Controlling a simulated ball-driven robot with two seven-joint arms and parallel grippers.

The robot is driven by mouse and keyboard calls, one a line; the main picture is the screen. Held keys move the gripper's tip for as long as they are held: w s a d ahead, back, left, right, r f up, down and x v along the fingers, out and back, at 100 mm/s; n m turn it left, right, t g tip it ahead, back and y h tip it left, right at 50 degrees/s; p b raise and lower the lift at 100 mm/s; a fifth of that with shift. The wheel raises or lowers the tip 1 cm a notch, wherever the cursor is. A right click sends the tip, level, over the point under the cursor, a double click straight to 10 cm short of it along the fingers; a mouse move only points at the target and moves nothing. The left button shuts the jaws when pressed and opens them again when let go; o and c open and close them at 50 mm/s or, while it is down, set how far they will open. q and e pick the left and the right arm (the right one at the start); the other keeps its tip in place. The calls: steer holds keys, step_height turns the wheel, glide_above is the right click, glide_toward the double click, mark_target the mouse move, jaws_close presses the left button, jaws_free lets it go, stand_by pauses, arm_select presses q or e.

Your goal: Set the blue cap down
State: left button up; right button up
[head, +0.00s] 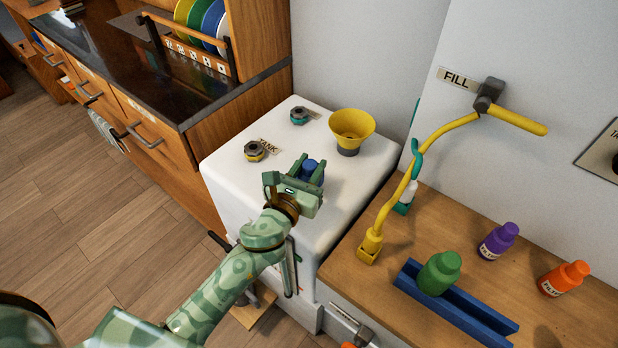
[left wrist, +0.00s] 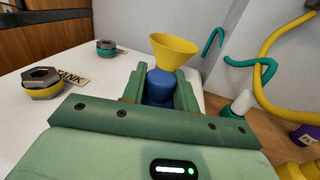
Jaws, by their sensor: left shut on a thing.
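The blue cap (head: 309,166) is between the fingers of my left gripper (head: 308,171), over the white tank top (head: 230,165). It also shows in the left wrist view (left wrist: 158,86), with its lower part hidden by the gripper. My left gripper (left wrist: 158,92) is shut on it. I cannot tell whether the cap touches the white surface. A yellow funnel (head: 352,128) stands just beyond the cap, toward the back. My right gripper is not in view.
Two hex fittings, one with a yellow ring (head: 254,151) and one with a teal ring (head: 299,116), sit on the white top. A yellow hose (head: 410,160), green bottle (head: 439,273), blue rail (head: 455,305), purple bottle (head: 498,240) and orange bottle (head: 565,278) are at the right.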

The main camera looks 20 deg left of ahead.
mark_target(308, 177)
arm_select(q)
steer(key=f+b, duration=0.1)
steer(key=f, duration=0.1)
steer(key=f+b, duration=0.1)
steer(key=shift+w+a+f+b, duration=0.15)
steer(key=shift+a+f+b, duration=0.15)
steer(key=shift+f, duration=0.1)
steer(key=shift+r, duration=0.25)
steer(key=shift+f, duration=0.2)
steer(key=o, duration=1)
steer(key=shift+c, duration=0.2)
